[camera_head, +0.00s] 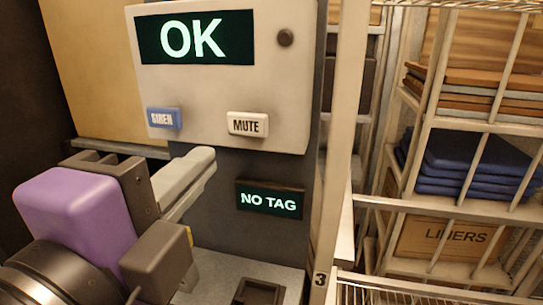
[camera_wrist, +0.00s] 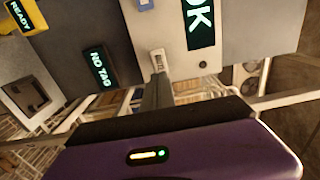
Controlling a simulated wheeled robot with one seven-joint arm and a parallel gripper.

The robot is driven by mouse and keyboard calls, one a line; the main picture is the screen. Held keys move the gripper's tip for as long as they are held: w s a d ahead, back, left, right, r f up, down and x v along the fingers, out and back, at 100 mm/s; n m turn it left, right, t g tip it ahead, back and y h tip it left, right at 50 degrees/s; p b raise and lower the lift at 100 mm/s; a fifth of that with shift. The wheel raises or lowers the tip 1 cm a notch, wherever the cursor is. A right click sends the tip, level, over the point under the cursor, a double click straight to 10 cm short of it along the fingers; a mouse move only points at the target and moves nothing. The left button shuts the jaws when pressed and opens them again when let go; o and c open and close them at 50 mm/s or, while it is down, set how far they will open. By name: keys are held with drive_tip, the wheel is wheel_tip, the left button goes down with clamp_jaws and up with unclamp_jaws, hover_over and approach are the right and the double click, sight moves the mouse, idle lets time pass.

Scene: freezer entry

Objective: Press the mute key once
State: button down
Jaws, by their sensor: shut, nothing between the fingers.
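The white mute key (camera_head: 248,125) is on the lower right of the pale panel (camera_head: 212,95), with black "MUTE" lettering. It also shows in the wrist view as a small white block (camera_wrist: 158,60), just beyond my fingertips. My gripper (camera_head: 206,157), with a purple body behind it, is shut and empty. In the head view its fingertips are below and left of the mute key, apart from it in the picture. The blue siren key (camera_head: 164,118) is to the left, above my fingers. Whether my fingertips touch the panel cannot be told.
The panel's screen (camera_head: 195,37) reads "OK". Below, a small dark display (camera_head: 269,199) reads "NO TAG". A dark square recess (camera_head: 258,292) is in the grey surface below. A metal post (camera_head: 340,130) and a rack with blue folded stacks (camera_head: 470,165) stand at right.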

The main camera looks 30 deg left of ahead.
drive_tip(key=shift+v, duration=1.1)
